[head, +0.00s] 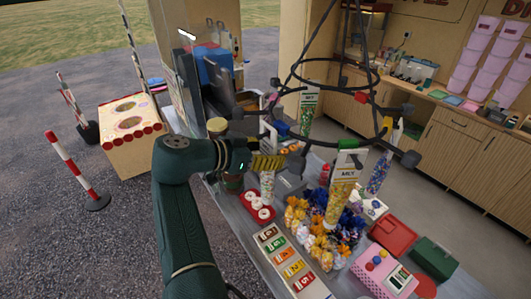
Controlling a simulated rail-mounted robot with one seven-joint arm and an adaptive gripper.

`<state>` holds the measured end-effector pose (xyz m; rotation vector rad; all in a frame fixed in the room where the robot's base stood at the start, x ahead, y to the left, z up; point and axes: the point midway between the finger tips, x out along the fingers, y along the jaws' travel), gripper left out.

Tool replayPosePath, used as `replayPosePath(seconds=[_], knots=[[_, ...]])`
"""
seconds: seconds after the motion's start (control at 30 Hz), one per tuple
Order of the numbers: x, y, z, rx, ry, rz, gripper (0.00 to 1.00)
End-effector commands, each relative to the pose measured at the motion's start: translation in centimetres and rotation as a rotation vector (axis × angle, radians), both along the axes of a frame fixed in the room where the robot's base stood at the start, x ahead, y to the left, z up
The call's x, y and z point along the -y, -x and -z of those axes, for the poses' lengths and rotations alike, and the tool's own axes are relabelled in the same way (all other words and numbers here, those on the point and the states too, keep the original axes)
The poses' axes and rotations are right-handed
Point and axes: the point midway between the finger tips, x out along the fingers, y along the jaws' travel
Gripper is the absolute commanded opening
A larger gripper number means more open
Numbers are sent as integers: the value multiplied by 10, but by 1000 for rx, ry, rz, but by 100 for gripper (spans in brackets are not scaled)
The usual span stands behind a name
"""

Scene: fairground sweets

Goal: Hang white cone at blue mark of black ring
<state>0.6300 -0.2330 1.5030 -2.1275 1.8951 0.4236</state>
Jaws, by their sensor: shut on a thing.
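The black ring (300,138) hangs from thin black rods at the upper right, with several dark blocks and coloured marks around it. Its blue mark (282,127) is at the left, a green mark (348,144) at the front and a red mark (361,97) higher up. My gripper (274,162) is below and slightly left of the blue mark, partly hidden. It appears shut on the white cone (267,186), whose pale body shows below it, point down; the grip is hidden. A yellow cone (341,192) hangs below the green mark.
A green-filled cone (308,110) and a blue-speckled cone (379,173) are close to the ring. Below are wrapped sweets (325,235), a price board (290,262), a red-and-white holder (258,207) and a pink till (385,275). Open gravel is at the left.

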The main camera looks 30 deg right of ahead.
Motion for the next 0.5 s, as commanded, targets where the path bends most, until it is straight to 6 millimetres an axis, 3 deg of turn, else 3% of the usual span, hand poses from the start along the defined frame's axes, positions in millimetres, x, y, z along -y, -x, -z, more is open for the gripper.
replayPosePath(seconds=[0.5], knots=[[7,-1,0,2,0,-1,22]])
